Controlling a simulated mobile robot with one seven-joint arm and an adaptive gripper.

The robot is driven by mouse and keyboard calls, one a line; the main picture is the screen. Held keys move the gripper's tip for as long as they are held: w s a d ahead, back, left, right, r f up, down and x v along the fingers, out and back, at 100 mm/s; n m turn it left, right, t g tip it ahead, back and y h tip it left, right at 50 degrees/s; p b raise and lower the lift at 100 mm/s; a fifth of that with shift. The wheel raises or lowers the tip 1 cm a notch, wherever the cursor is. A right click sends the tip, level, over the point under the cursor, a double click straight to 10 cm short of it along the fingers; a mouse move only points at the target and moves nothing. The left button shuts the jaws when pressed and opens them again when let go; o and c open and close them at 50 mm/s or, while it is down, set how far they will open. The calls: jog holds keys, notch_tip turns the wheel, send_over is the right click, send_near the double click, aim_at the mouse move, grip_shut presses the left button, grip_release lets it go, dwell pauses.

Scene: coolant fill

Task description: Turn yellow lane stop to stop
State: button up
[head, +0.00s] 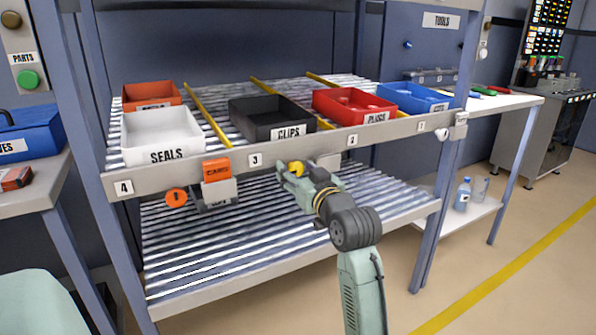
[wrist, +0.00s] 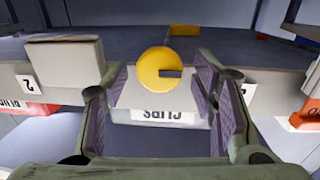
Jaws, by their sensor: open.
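The yellow lane stop (head: 296,167) is a round yellow knob at the front rail of the rack, below the black CLIPS bin (head: 272,120). In the wrist view the yellow knob (wrist: 158,68) shows as a disc with a dark slot running from near its centre to its right edge. My gripper (head: 293,173) is at the knob, in front of the rail. In the wrist view my open gripper (wrist: 160,85) has one finger on each side of the knob, with gaps visible. I cannot tell how deep the knob sits between the fingers. No stop marking is readable.
A grey block (wrist: 65,65) is beside the left finger. The rack's front rail (head: 225,163) carries number plates. White SEALS (head: 163,137), red PLUGS (head: 353,106) and blue (head: 412,97) bins stand above. An orange card box (head: 216,170) and orange disc (head: 176,197) are left of my gripper.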

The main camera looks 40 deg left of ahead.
grip_shut()
dwell(0.5)
